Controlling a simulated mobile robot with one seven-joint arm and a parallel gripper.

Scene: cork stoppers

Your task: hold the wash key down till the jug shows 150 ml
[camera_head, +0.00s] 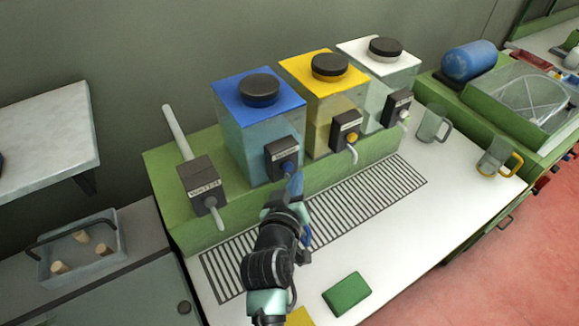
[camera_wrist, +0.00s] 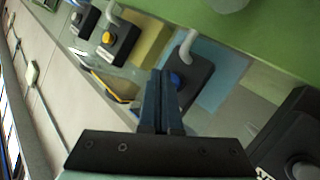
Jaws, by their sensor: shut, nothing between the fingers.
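My gripper (camera_head: 297,182) is shut and empty, its blue fingers at the dark tap box (camera_head: 281,155) on the blue-lidded tank (camera_head: 242,130). In the wrist view my fingertips (camera_wrist: 160,75) are right beside the blue key (camera_wrist: 176,80) of that box; I cannot tell whether they touch it. The box's label is not readable. A small blue curved part (camera_head: 307,235) shows beside my arm, perhaps a jug's handle; my arm hides what stands there. No liquid level is readable. A clear grey-handled jug (camera_head: 432,124) and a yellow-handled jug (camera_head: 497,158) stand to the right.
Yellow-lidded (camera_head: 308,80) and white-lidded (camera_head: 365,60) tanks stand to the right of the blue one, each with a tap box. A labelled tap box (camera_head: 200,183) is on the left. A slatted drain grate (camera_head: 365,205) runs in front. A green block (camera_head: 346,292) lies on the white counter.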

